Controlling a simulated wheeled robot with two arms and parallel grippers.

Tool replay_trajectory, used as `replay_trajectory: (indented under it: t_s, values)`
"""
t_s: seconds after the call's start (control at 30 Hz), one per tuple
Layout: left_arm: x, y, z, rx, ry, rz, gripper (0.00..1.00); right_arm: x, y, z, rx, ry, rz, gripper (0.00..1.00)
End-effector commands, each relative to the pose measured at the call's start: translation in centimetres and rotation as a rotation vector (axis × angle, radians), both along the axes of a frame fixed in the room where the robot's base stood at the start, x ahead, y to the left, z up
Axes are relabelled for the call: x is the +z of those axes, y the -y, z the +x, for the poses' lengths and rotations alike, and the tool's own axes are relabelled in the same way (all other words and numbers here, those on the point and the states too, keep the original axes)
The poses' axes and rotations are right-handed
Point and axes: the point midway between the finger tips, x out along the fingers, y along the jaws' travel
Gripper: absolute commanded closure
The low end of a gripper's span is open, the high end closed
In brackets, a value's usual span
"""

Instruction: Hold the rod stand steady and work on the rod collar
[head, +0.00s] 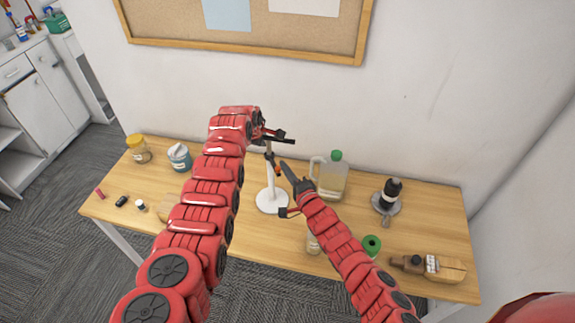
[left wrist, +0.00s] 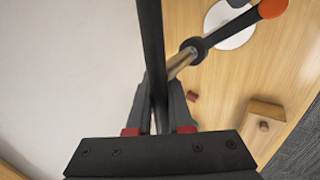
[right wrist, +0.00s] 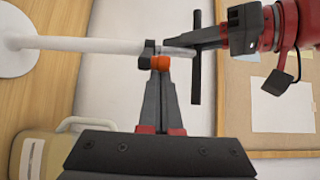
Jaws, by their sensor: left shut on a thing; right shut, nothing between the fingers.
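The rod stand (head: 271,203) stands upright on the wooden table, with a round white base and a slim rod. A black bar (left wrist: 150,50) crosses near its top. My left gripper (head: 272,136) is shut on the rod stand at this upper end. The rod collar (left wrist: 191,50) is a dark ring around the rod below it, with a dark lever ending in an orange tip (left wrist: 273,8). In the right wrist view the collar (right wrist: 149,50) and orange tip (right wrist: 160,63) lie just beyond my right gripper (right wrist: 160,77). That gripper is shut and empty; contact with the tip is unclear.
A green-capped jug (head: 332,178) stands right of the stand. A dark bottle on a grey dish (head: 387,203), a green ring (head: 371,246) and a brown bottle (head: 408,263) are further right. Jars (head: 180,158) stand left. A corkboard (head: 300,35) hangs on the wall behind.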

Motion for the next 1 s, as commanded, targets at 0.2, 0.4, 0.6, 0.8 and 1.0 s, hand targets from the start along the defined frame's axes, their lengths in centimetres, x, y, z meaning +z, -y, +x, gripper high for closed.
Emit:
replay_trajectory:
  t_s: [0.2, 0.4, 0.6, 0.8, 1.0]
  values:
    - [0.0, 0.0, 0.0, 0.0, 0.0, 0.0, 1.0, 0.3, -0.1, -0.3, -0.001, 0.003, 0.0, 1.0]
    - [0.0, 0.0, 0.0, 0.0, 0.0, 0.0, 1.0, 0.3, -0.2, -0.3, 0.0, 0.003, 0.0, 1.0]
    - [0.0, 0.0, 0.0, 0.0, 0.0, 0.0, 1.0, 0.3, -0.2, -0.4, 0.0, 0.003, 0.001, 1.0]
    - [0.0, 0.0, 0.0, 0.0, 0.001, 0.0, 1.0, 0.2, -0.6, -0.6, 0.0, 0.002, 0.003, 1.0]
    - [0.0, 0.0, 0.0, 0.0, 0.001, 0.0, 1.0, 0.3, -1.6, -1.0, -0.001, 0.004, 0.005, 1.0]
